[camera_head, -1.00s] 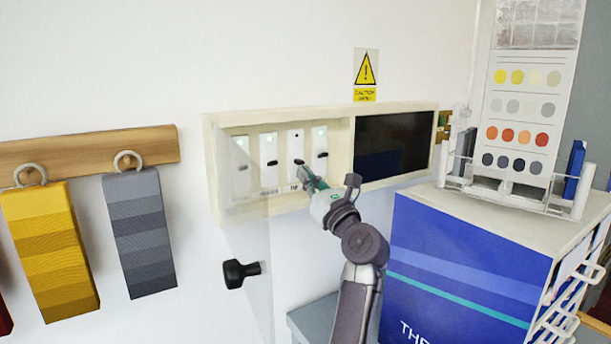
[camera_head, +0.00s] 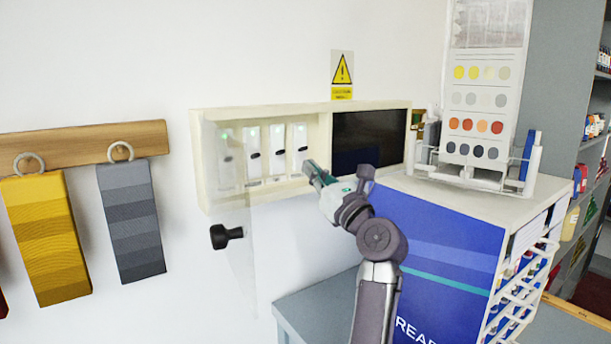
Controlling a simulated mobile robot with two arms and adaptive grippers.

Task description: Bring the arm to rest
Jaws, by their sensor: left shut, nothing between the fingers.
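My left gripper (camera_head: 314,173) is shut and empty. It is in front of the lower edge of a cream wall box (camera_head: 320,106), to the right of its switches. My left arm rises from the bottom of the picture, to the right of the open clear door. The box holds several white switches (camera_head: 299,143) with dark levers and small green lights. A dark screen (camera_head: 368,137) fills its right part. My right gripper is not in view.
The clear door hangs open with a black knob (camera_head: 227,237) sticking out. A blue cabinet (camera_head: 440,240) with a swatch stand (camera_head: 480,105) is close on the right. Yellow (camera_head: 45,240) and grey (camera_head: 131,220) swatches hang at left.

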